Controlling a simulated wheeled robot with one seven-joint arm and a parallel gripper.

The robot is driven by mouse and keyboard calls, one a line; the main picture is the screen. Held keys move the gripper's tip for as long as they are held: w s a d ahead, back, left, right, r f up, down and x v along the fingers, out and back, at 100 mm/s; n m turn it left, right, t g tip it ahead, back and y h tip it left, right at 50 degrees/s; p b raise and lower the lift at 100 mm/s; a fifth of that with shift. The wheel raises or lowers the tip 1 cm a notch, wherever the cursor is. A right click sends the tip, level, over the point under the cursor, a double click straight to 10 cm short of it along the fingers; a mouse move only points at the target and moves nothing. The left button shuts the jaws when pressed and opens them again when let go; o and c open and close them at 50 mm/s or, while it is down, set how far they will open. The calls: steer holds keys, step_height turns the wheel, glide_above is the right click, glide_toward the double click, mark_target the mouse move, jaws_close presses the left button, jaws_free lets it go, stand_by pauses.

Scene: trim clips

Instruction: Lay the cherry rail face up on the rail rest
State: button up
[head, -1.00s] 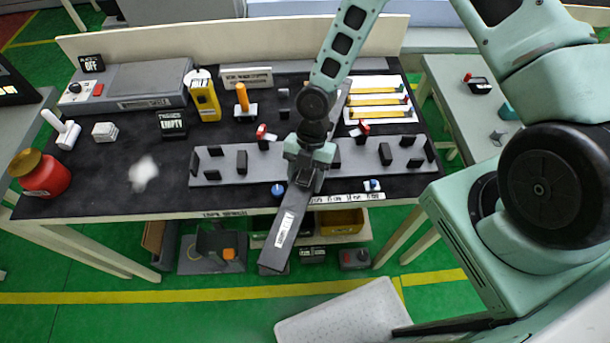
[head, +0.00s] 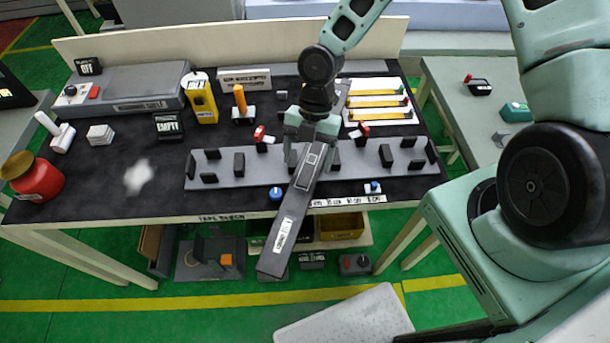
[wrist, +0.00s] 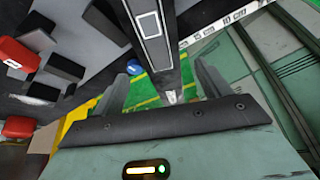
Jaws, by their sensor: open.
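A long dark grey rail (head: 290,222) with a white label lies slantwise across the bench, its near end jutting past the front edge. It looks grey, not cherry, and I cannot tell which face is up. It crosses a long grey plate with black upright blocks (head: 265,176), possibly the rail rest. My gripper (head: 312,155) is open above the rail's middle, one finger on either side. In the wrist view the rail (wrist: 150,25) runs down between the spread fingers (wrist: 160,88); contact with them cannot be seen.
A white sheet with yellow strips (head: 380,118) lies at the back right. A yellow device (head: 202,100) and an orange-handled tool (head: 240,97) stand behind the plate. A red jar (head: 38,182) is at the left. The bench's left front is mostly clear.

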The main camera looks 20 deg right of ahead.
steer(key=v, duration=0.4)
steer(key=shift+b, duration=0.35)
steer(key=s+a+r+m+t+h, duration=0.2)
steer(key=s+a+r+m+t, duration=0.1)
steer(key=s+r+m, duration=1.4)
steer(key=a+r+m, duration=0.1)
steer(key=m, duration=0.2)
steer(key=shift+s+a+r, duration=0.2)
steer(key=shift+s+r, duration=0.05)
steer(key=shift+r, duration=0.15)
step_height(320, 180, down, 8)
steer(key=b, duration=0.7)
steer(key=shift+r, duration=0.25)
